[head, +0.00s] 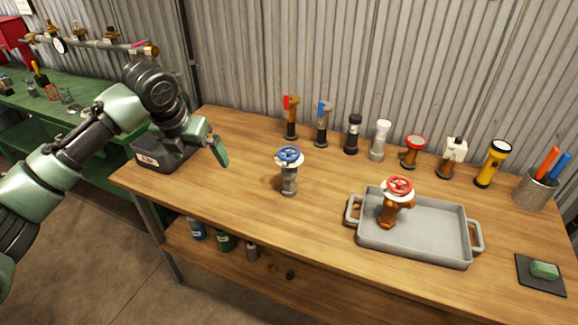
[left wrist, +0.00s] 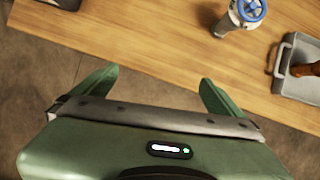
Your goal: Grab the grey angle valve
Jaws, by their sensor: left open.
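The grey angle valve (head: 289,180) with a blue handwheel stands upright on the wooden table, left of the tray. It also shows at the top of the left wrist view (left wrist: 238,18). My left gripper (head: 221,152) is open and empty, to the left of the valve and apart from it. Its two green fingers (left wrist: 152,85) are spread in the left wrist view, with the valve beyond the right finger. My right gripper is not in view.
A grey tray (head: 440,246) holds a copper valve with a red handwheel (head: 397,205). Several fittings and torches line the back, including a red-handled one (head: 291,118). A dark bin (head: 165,154) stands behind my left gripper. The table's front left is clear.

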